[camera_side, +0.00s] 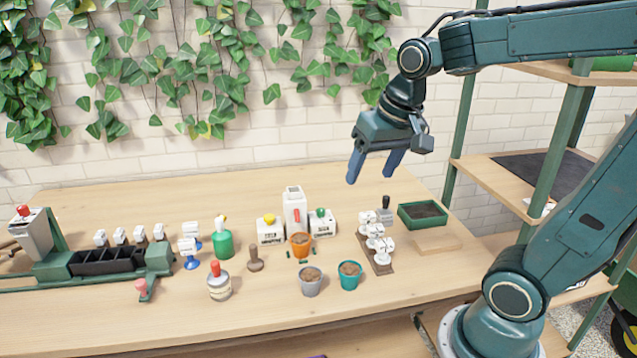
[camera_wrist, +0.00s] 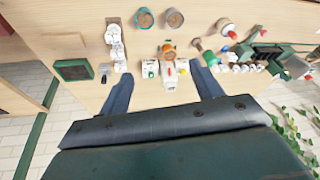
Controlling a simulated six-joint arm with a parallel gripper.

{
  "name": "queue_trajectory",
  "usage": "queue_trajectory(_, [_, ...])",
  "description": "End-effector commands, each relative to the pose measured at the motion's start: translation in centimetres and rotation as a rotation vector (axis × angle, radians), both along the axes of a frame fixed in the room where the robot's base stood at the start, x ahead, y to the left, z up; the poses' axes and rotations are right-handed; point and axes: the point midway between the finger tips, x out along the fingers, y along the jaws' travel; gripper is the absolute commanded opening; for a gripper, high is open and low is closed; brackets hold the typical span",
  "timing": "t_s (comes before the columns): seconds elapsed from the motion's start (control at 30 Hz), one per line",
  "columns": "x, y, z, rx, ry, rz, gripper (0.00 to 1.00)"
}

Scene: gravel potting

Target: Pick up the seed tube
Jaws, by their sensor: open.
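I cannot tell for sure which thing is the seed tube. Several small white-topped pieces (camera_side: 375,231) stand on a brown rack (camera_side: 383,267) at the right of the bench; they also show in the wrist view (camera_wrist: 115,40). More white-topped pieces (camera_side: 120,236) stand along a black-and-green trough (camera_side: 105,262) at the left, and others on blue stands (camera_side: 191,262) beside it. My gripper (camera_side: 371,179) is open and empty, high above the back right of the bench. Its two fingers point down, apart, in the wrist view (camera_wrist: 163,72).
An orange pot (camera_side: 300,246), grey pot (camera_side: 311,284) and teal pot (camera_side: 349,278) stand mid-bench. White boxes (camera_side: 270,233) with coloured knobs stand behind. A green tray of soil (camera_side: 424,224) is at right, a green bottle (camera_side: 222,243) at left. The front bench edge is clear.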

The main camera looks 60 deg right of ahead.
Motion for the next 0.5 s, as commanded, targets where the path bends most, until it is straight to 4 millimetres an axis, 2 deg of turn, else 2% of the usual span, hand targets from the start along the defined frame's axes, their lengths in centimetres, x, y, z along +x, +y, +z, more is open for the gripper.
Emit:
queue_trajectory(0.2, [3.4,-3.7,-1.3,0.051,0.058,-0.204,0.65])
queue_trajectory(0.5, [7.1,-9.5,-4.4,0.117,0.128,-0.484,0.65])
